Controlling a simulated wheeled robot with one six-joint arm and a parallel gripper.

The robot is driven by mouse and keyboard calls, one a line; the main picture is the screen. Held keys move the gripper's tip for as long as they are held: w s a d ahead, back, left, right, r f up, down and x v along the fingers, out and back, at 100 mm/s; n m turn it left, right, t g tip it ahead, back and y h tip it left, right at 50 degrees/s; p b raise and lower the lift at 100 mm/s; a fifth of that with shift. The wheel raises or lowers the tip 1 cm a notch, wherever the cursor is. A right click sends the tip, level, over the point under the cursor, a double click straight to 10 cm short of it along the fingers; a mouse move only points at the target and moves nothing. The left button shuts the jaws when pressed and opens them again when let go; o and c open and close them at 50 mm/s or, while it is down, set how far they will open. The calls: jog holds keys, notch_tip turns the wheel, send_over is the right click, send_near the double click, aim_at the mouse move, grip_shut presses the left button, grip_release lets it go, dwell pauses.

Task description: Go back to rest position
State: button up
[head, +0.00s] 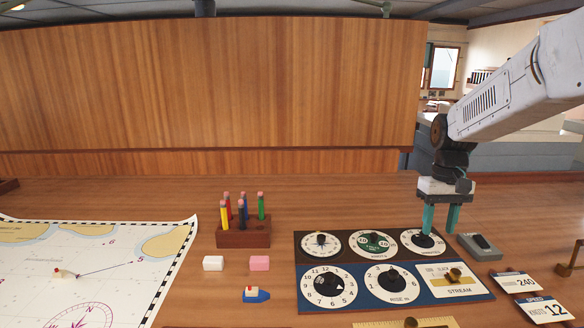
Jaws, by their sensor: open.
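My gripper (440,228) is open, pointing down, with its two teal fingers over the right end of the dark upper dial row. Its fingertips are close to the knob (423,241) of the right-hand dial; I cannot tell whether they touch it. My white arm reaches in from the upper right. The dial panel (392,292) lies on the table, with an upper row of three dials and a blue lower row with two larger dials and a STREAM plate (462,288) bearing a brass lever.
A wooden rack (243,238) holds several coloured pencils. White (213,263) and pink (259,263) blocks and a toy boat (256,295) lie nearby. A chart (115,270) covers the left. A grey device (480,247) and number cards (541,308) are at right.

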jog(key=s+a+r, duration=0.1)
jog(key=s+a, duration=0.2)
jog(key=s, duration=0.7)
jog(key=s+a+r+t, duration=0.1)
jog(key=s+a, duration=0.2)
jog(key=s, duration=0.7)
jog(key=s+a+r+t, duration=0.1)
jog(key=s+a, duration=0.1)
jog(key=s, duration=0.8)
jog(key=shift+a+r, duration=0.25)
jog(key=shift+a, duration=0.15)
